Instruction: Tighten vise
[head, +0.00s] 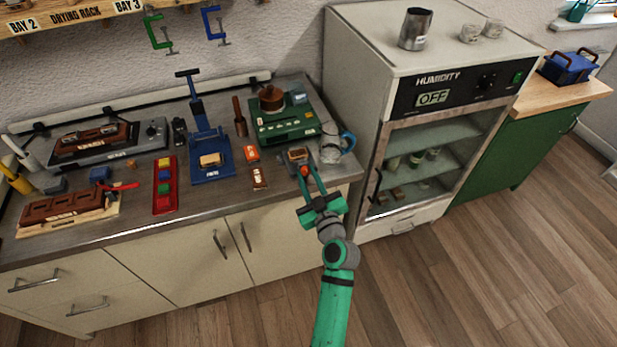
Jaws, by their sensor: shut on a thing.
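A small grey block-like device (298,154), which looks like the vise, sits near the front right edge of the counter. A brownish piece seems to be at its top, too small to make out. My gripper (310,178) reaches up to the front of it from below.
A green machine (283,126) stands behind. The humidity cabinet (425,120) rises at the right.

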